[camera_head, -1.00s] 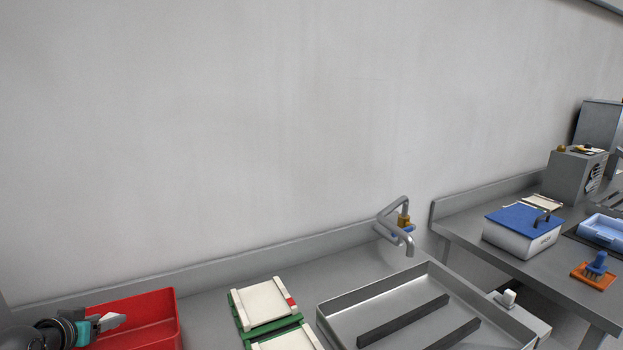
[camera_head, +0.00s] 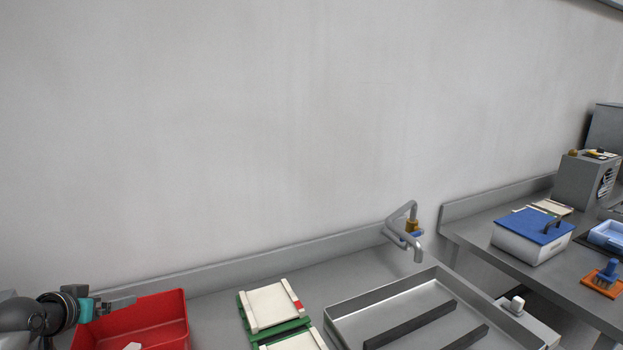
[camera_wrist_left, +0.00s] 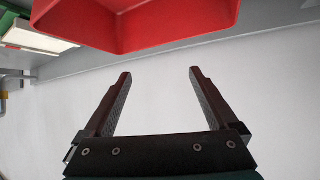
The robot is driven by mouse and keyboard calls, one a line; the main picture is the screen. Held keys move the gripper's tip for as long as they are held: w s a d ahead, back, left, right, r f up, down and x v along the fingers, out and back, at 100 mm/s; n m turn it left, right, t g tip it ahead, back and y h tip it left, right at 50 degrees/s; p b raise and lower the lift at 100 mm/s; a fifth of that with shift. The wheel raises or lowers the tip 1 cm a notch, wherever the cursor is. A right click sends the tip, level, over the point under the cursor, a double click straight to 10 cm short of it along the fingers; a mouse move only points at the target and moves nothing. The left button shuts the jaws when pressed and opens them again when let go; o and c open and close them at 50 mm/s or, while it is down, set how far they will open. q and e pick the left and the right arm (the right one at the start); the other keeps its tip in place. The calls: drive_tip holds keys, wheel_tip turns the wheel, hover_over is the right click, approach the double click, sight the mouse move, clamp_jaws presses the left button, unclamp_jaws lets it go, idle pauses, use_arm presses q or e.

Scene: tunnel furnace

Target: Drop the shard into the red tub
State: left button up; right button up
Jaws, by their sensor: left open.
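The red tub (camera_head: 160,308) stands on the counter at the lower left of the head view, cut off by the bottom edge. The pale shard (camera_head: 132,346) lies inside it, only partly in view at the bottom edge. My left gripper (camera_head: 108,304) is at the tub's back left rim, apart from the shard. In the left wrist view its two dark fingers (camera_wrist_left: 160,74) are spread with nothing between them, and the red tub (camera_wrist_left: 150,42) shows beyond the fingertips. My right gripper is not in view.
Green-framed white trays (camera_head: 268,306) lie right of the tub. A sink (camera_head: 395,300) with a grey tap (camera_head: 404,228) is further right. A second counter holds a blue-lidded box (camera_head: 532,232) and an orange item with a blue handle (camera_head: 603,279). A wall runs behind.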

use_arm(q)
wheel_tip(320, 180, up, 15)
drive_tip(key=p, duration=0.1)
drive_tip(key=shift+f+p, duration=0.2)
drive_tip(key=shift+p, duration=0.1)
drive_tip(key=shift+f, duration=0.1)
